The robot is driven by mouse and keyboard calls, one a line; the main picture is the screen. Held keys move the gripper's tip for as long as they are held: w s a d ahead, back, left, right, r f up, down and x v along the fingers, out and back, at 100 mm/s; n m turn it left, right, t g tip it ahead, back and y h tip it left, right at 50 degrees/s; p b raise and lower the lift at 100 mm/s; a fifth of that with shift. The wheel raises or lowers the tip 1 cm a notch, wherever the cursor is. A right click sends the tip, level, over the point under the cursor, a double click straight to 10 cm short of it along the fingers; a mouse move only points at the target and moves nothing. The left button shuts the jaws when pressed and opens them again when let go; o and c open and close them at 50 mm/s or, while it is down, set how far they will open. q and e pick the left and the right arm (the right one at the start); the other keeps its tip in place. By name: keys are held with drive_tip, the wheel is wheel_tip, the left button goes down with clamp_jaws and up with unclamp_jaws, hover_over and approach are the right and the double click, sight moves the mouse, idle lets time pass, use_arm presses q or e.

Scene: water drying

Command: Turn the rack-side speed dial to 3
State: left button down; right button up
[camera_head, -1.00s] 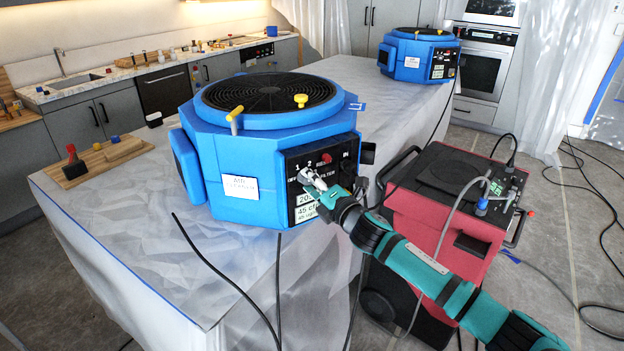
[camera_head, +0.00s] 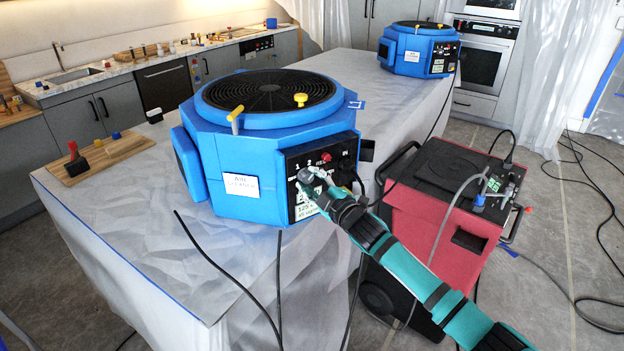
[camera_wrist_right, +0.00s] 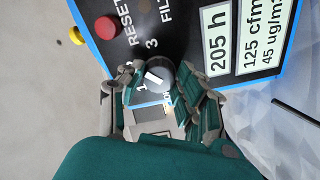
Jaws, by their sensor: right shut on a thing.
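The near blue air scrubber (camera_head: 262,140) stands on the sheet-covered counter, with a black control panel (camera_head: 338,160) on its right face. My right gripper (camera_head: 308,180) is at the panel's left part, shut on the speed dial. In the right wrist view the dial (camera_wrist_right: 160,76) is a dark round knob with a white pointer line, between the fingers of my right gripper (camera_wrist_right: 155,92). The numbers 1 and 3 show beside the dial; the fingers partly cover the scale. I cannot tell for certain which number the pointer meets. My left gripper is not in view.
A second blue air scrubber (camera_head: 419,50) stands at the counter's far end. A red machine (camera_head: 440,210) stands on the floor to the right. A red reset button (camera_wrist_right: 106,27) is near the dial. Black cables hang in front of the counter. A wooden board (camera_head: 105,155) lies at left.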

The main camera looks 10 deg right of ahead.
drive_tip(key=m, duration=0.4)
drive_tip(key=shift+f+m+p, duration=0.2)
drive_tip(key=shift+m+p, duration=0.1)
drive_tip(key=shift+m, duration=1.9)
drive_tip(key=shift+a+f, duration=0.1)
drive_tip(key=o, duration=1.1)
drive_tip(key=shift+o, duration=0.2)
drive_tip(key=shift+s, duration=0.15)
drive_tip(key=v, duration=1.2)
